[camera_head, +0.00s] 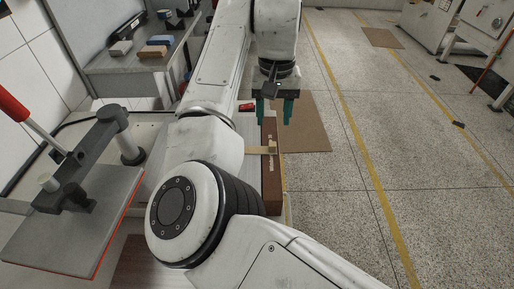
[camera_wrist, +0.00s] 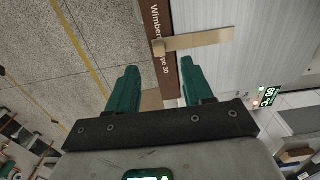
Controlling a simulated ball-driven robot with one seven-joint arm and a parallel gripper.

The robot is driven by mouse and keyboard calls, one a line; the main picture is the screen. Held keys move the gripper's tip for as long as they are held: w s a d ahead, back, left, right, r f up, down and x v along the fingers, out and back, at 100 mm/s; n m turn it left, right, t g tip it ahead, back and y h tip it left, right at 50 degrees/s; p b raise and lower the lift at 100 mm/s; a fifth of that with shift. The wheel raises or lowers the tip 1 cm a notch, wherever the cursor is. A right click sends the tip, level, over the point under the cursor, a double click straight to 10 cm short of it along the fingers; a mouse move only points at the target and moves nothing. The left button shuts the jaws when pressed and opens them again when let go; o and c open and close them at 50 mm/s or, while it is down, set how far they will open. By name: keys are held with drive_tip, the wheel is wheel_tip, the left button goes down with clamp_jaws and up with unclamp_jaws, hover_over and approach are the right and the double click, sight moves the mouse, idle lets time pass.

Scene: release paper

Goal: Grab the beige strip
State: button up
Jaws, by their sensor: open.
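The beige strip (camera_wrist: 205,39) shows in the wrist view, lying across the edge of a dark brown bar with white lettering (camera_wrist: 163,60) and sticking out over a pale panel. In the head view the strip (camera_head: 261,150) lies across the same brown bar (camera_head: 271,185), partly hidden by my arm. My gripper (camera_head: 276,120) has two teal fingers, spread apart with nothing between them. In the head view it hangs beyond the strip, near the far end of the bar. In the wrist view the fingers (camera_wrist: 158,80) point toward the bar, and the strip lies past the right fingertip.
A press with a grey plate (camera_head: 75,225) and a red-handled lever (camera_head: 25,118) stands at the left. A small red object (camera_head: 246,107) lies beyond the strip. A brown mat (camera_head: 305,125) lies on the floor.

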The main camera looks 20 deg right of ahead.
hover_over(273, 146)
drive_tip(key=f, duration=0.4)
drive_tip(key=shift+s+a+f, duration=0.2)
drive_tip(key=shift+a+f, duration=0.1)
drive_tip(key=shift+w+d+f+p, duration=0.15)
drive_tip(key=shift+f+p, duration=0.15)
drive_tip(key=shift+f, duration=1.15)
drive_tip(key=shift+w+d+f+p, duration=0.1)
drive_tip(key=shift+f+p, duration=0.15)
drive_tip(key=shift+f, duration=1.15)
drive_tip(key=shift+c, duration=0.5)
clamp_jaws()
